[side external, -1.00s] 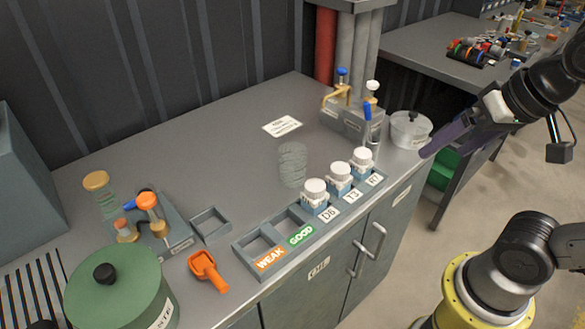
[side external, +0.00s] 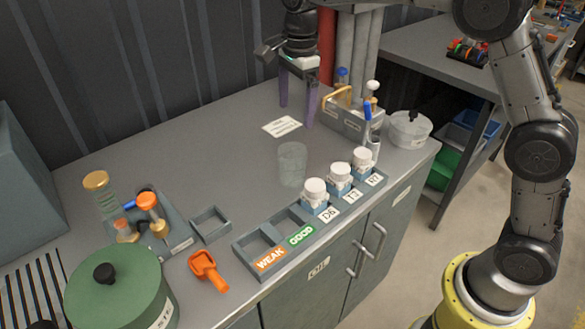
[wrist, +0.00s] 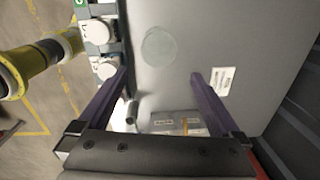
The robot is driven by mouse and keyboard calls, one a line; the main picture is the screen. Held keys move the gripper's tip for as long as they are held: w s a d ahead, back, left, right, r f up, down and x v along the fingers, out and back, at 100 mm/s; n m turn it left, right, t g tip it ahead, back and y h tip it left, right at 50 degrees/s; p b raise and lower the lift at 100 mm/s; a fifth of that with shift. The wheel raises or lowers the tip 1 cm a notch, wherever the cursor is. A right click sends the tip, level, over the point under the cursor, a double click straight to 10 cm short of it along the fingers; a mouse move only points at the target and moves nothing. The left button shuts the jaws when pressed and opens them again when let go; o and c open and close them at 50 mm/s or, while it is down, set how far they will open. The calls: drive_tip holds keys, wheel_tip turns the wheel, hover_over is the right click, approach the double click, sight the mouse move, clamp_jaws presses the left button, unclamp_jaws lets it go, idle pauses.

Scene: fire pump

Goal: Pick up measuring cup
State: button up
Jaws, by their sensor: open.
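The measuring cup looks to be the clear, see-through cup (side external: 292,164) standing upright on the grey bench, behind the row of white-capped bottles. In the wrist view the cup (wrist: 158,46) shows from above as a faint round shape, beyond my fingertips. My gripper (side external: 297,115) hangs above the back of the bench, fingers pointing down, behind the cup and apart from it. In the wrist view my gripper (wrist: 158,75) is open with nothing between its purple fingers.
White-capped bottles (side external: 339,178) stand in a labelled rack in front of the cup. A grey caddy (side external: 348,122) with tools stands right of my gripper. A white card (side external: 282,127) lies behind the cup. An orange scoop (side external: 207,270) and green pot (side external: 120,290) are at front left.

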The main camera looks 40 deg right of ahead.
sight(293, 164)
drive_tip(key=shift+g, duration=0.3)
drive_tip(key=f, duration=1)
drive_tip(key=shift+w+a+f, duration=0.1)
drive_tip(key=shift+a+f, duration=0.2)
drive_tip(key=shift+f, duration=0.05)
drive_tip(key=shift+w+f, duration=0.15)
drive_tip(key=shift+f, duration=2.8)
drive_tip(key=shift+c, duration=0.2)
drive_tip(key=c, duration=1.1)
drive_tip(key=shift+o, duration=0.2)
drive_tip(key=shift+r, duration=0.15)
